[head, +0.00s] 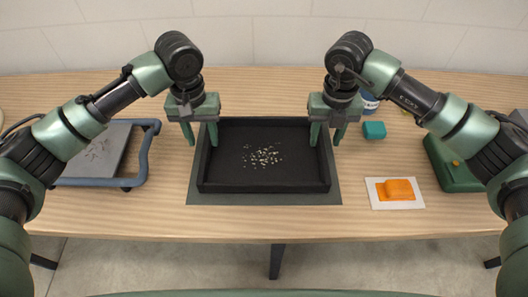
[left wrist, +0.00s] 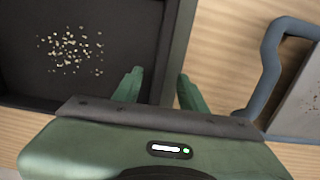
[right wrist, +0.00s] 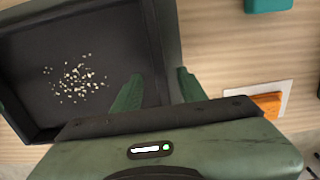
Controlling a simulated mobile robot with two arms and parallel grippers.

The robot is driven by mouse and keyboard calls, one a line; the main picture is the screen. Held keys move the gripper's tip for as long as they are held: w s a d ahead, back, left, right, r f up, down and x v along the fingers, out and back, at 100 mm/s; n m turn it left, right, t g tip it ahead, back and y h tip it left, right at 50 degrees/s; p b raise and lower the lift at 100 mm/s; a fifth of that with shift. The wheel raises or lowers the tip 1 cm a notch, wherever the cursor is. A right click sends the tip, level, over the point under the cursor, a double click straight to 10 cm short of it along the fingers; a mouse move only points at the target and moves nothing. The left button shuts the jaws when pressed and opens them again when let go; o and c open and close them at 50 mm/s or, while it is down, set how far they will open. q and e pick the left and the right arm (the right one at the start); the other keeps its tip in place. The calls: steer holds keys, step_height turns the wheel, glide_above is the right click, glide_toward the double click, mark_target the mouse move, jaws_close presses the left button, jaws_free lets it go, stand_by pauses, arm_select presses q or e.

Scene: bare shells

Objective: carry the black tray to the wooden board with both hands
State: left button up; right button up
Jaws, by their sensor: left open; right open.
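The black tray (head: 265,187) lies flat on a dark grey mat on the table, with small pale bits scattered on its floor. It also shows in the left wrist view (left wrist: 110,20) and the right wrist view (right wrist: 30,60). My left gripper (head: 201,135) is open at the tray's left wall, one finger on the inner side and one on the outer side. My right gripper (head: 327,135) is open at the right wall in the same way. I cannot tell whether the fingers touch the walls. I cannot pick out a separate wooden board in any view.
A grey plate with a blue-grey handle frame (head: 153,150) lies left of the tray. To the right are a teal block (head: 374,130), an orange block (head: 398,189) on a white card, a blue container (head: 370,103) and a green case (head: 450,168). Bare table lies in front.

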mark_target(205, 147)
arm_select(q)
step_height(205, 147, down, 4)
steer(key=shift+s+r, duration=0.15)
arm_select(e)
step_height(205, 147, down, 4)
steer(key=shift+s+r, duration=0.15)
steer(key=shift+r, duration=0.05)
arm_select(q)
steer(key=shift+f, duration=0.6)
arm_select(e)
steer(key=shift+f, duration=0.6)
arm_select(q)
jaws_close()
arm_select(e)
jaws_close()
arm_select(q)
steer(key=shift+r, duration=0.15)
arm_select(e)
steer(key=shift+r, duration=0.2)
